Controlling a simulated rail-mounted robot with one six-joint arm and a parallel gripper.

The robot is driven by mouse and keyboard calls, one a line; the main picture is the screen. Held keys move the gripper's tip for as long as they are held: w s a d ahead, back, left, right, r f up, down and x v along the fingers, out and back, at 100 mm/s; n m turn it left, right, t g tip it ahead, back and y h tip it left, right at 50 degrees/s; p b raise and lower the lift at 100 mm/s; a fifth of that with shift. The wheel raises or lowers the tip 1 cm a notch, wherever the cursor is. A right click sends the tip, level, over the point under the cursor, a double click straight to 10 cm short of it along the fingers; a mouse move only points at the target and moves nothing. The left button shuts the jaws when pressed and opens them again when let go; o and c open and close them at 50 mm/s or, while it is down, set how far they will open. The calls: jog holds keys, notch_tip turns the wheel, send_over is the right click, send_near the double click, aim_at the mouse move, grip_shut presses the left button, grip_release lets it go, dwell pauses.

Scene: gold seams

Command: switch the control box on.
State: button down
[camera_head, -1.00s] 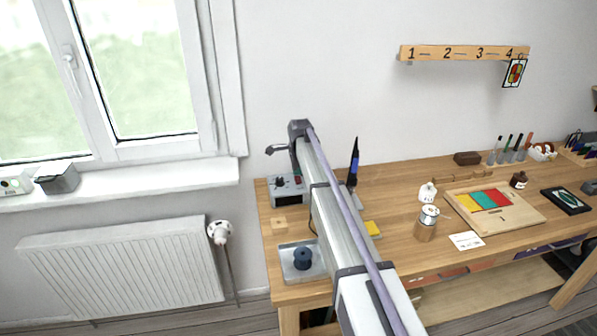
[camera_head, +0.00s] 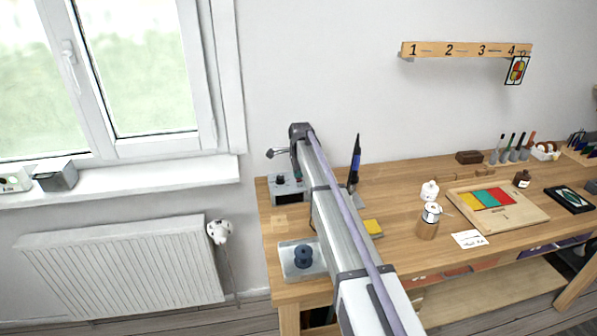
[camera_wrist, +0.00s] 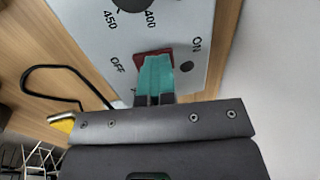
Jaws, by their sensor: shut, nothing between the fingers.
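The grey control box (camera_head: 289,198) stands at the left end of the workbench, partly hidden by my arm. In the wrist view its pale top panel (camera_wrist: 105,42) fills the upper middle, with a dark dial (camera_wrist: 130,3) and the labels OFF and ON. A red switch (camera_wrist: 139,57) sits between the labels. My gripper (camera_wrist: 156,62) is shut, with its teal fingertips over the red switch and covering much of it. Whether they touch it, and which way the switch is tilted, I cannot tell.
A soldering iron (camera_head: 355,160) stands upright right of the box, with a yellow sponge (camera_head: 373,227) nearer the front. A spool (camera_head: 303,257) sits on a metal tray (camera_head: 290,274) in front of the box. The wall is close behind.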

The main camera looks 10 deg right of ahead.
jog(key=shift+s, duration=0.5)
notch_tip(320, 180, up, 14)
jog(key=s+p, duration=0.2)
jog(key=p, duration=1.2)
jog(key=shift+s+f, duration=0.15)
jog(key=shift+s, duration=0.05)
jog(key=b, duration=1.3)
send_near(300, 180)
jog(key=w+f, duration=0.1)
jog(key=f, duration=0.1)
jog(key=w+f, duration=0.1)
jog(key=f, duration=0.1)
jog(key=w+f, duration=0.1)
jog(key=f, duration=0.1)
jog(key=shift+w+a+f, duration=0.15)
jog(key=shift+w+f, duration=0.2)
jog(key=shift+w+f+b, duration=0.1)
jog(key=shift+f+b, duration=0.05)
jog(key=shift+b, duration=0.15)
